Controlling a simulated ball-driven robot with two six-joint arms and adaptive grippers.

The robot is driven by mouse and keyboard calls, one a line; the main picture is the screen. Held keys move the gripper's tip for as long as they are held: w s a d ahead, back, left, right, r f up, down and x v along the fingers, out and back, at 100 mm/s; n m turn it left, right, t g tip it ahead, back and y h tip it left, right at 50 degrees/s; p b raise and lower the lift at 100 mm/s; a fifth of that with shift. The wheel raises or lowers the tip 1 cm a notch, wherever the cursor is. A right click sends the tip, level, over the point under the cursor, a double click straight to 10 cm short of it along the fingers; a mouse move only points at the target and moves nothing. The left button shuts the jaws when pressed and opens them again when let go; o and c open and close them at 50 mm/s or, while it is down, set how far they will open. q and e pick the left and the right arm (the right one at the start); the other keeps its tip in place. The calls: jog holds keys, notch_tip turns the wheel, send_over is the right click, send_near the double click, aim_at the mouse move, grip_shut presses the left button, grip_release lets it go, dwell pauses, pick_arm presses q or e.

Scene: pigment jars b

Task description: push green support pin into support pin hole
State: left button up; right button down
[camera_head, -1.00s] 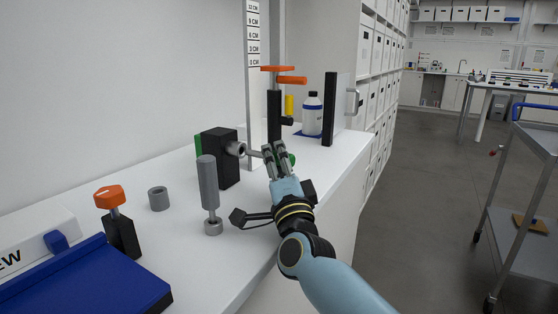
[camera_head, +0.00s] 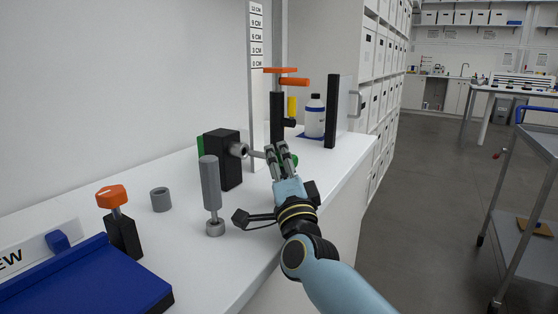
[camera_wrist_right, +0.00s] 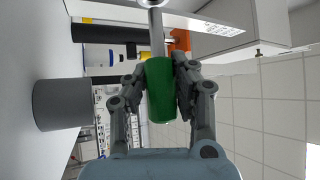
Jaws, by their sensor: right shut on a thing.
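The green support pin (camera_wrist_right: 161,92) has a green handle and a thin grey shaft. My right gripper (camera_head: 278,150) is shut on the green handle, seen clearly between its fingers in the right wrist view (camera_wrist_right: 162,80). The grey shaft (camera_head: 257,154) points left toward a grey round collar (camera_head: 238,150) on the side of a black block (camera_head: 224,168). In the right wrist view the shaft meets a grey ring (camera_wrist_right: 151,2) at the top edge. I cannot tell whether the tip is inside the hole. My left gripper is out of view.
A grey upright cylinder (camera_head: 210,183) stands in front of the block, near my right wrist. A grey ring (camera_head: 161,199), an orange-knobbed black post (camera_head: 122,235) and a blue tray (camera_head: 95,285) are to the left. A black post with orange handles (camera_head: 277,115) and a bottle (camera_head: 315,117) stand behind.

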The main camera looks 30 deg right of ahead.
jog(key=shift+b, duration=0.3)
dwell(0.6)
jog(key=shift+w+a, duration=0.15)
jog(key=shift+w, duration=0.15)
dwell(0.3)
jog(key=shift+w+a+r+b, duration=0.1)
jog(key=shift+w+r+b, duration=0.1)
jog(key=shift+b, duration=0.1)
dwell(0.7)
jog(key=shift+f, duration=0.1)
jog(key=shift+s+a+f+b, duration=0.15)
jog(key=shift+f+b, duration=0.05)
jog(key=shift+b, duration=0.15)
